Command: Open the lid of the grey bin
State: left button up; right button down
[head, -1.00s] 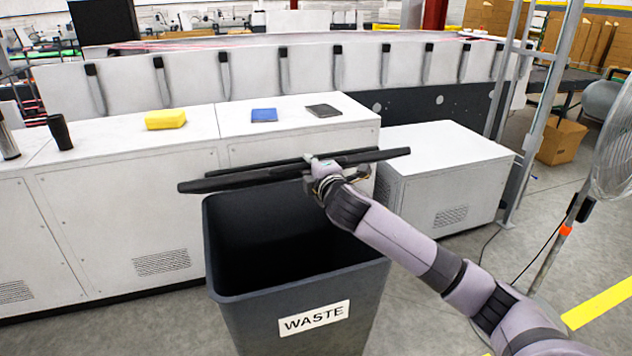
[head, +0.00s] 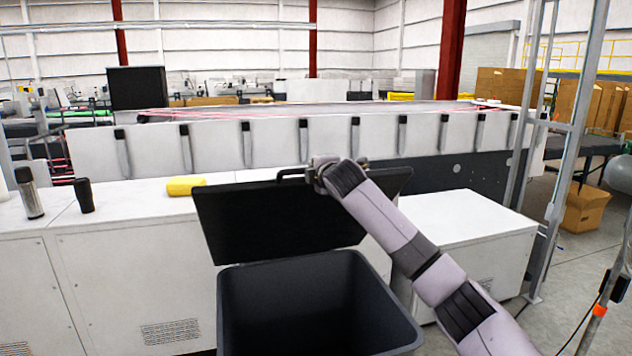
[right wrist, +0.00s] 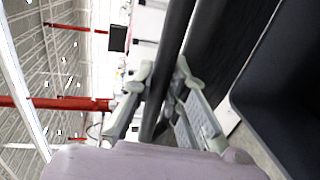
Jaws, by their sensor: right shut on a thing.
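The grey bin (head: 318,300) stands in front of me with its mouth uncovered and its dark inside showing. Its black lid (head: 270,228) stands raised and tilted at the back of the mouth, its broad underside facing me. My right gripper (head: 318,174) is at the lid's upper edge, shut on the lid's handle (head: 290,174). In the right wrist view, the fingers (right wrist: 160,95) lie on either side of a dark bar, with the bin (right wrist: 285,85) at the right. The bin's WASTE label is out of view. My left gripper is not in view.
White cabinets (head: 110,270) stand behind the bin, with a yellow block (head: 186,186), a black cup (head: 84,195) and a metal flask (head: 29,192) on top. A low white box (head: 465,240) and a metal post (head: 565,150) are at the right.

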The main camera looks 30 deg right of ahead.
jog(key=shift+w+r, duration=0.1)
jog(key=shift+r, duration=0.15)
jog(key=c, duration=1.9)
grip_release()
jog(key=shift+c, duration=0.2)
jog(key=o, duration=0.4)
jog(key=shift+f, duration=0.1)
jog(key=v, duration=1.2)
